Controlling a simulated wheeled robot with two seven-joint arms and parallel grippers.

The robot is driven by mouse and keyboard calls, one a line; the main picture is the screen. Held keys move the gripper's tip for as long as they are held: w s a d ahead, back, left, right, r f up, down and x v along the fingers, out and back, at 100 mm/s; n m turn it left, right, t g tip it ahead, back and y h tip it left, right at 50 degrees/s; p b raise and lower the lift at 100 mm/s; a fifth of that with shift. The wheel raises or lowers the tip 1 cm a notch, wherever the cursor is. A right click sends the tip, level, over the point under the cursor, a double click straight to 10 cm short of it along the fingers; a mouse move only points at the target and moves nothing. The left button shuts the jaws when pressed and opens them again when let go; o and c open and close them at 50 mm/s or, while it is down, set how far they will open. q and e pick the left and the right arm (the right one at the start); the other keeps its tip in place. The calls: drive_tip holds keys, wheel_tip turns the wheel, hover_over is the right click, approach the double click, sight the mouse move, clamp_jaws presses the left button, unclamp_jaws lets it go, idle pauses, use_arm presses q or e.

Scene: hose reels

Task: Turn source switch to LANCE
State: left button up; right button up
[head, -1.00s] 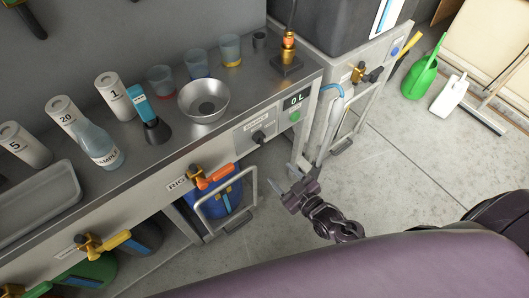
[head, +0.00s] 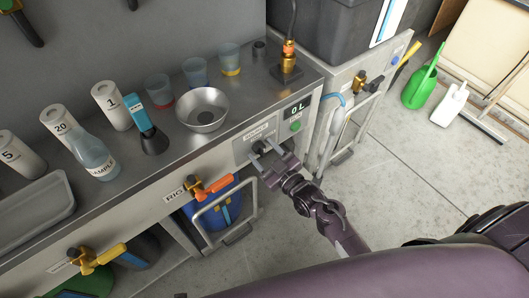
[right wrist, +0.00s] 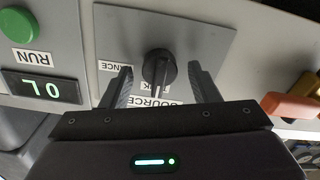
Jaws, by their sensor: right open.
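The source switch is a black rotary knob (right wrist: 158,66) on a grey plate, and it also shows in the head view (head: 260,145) on the bench's front panel. In the right wrist view, where lettering appears upside down, a partly covered LANCE label (right wrist: 114,66) lies left of the knob. Labels ending in "NK" and reading SOURCE sit below it. The knob's pale mark points down in that picture, towards the "NK" label. My right gripper (head: 263,160) is open, its fingers on either side of the knob; contact cannot be told. My left gripper is not in view.
A green RUN button (right wrist: 27,25) and a display (right wrist: 42,88) reading 0 L are beside the switch. An orange-handled valve (head: 213,187) juts from the panel on the other side. Cups, bottles and a metal bowl (head: 203,107) stand on the bench top.

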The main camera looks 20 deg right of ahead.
drive_tip(key=shift+c, duration=0.2)
drive_tip(key=c, duration=0.9)
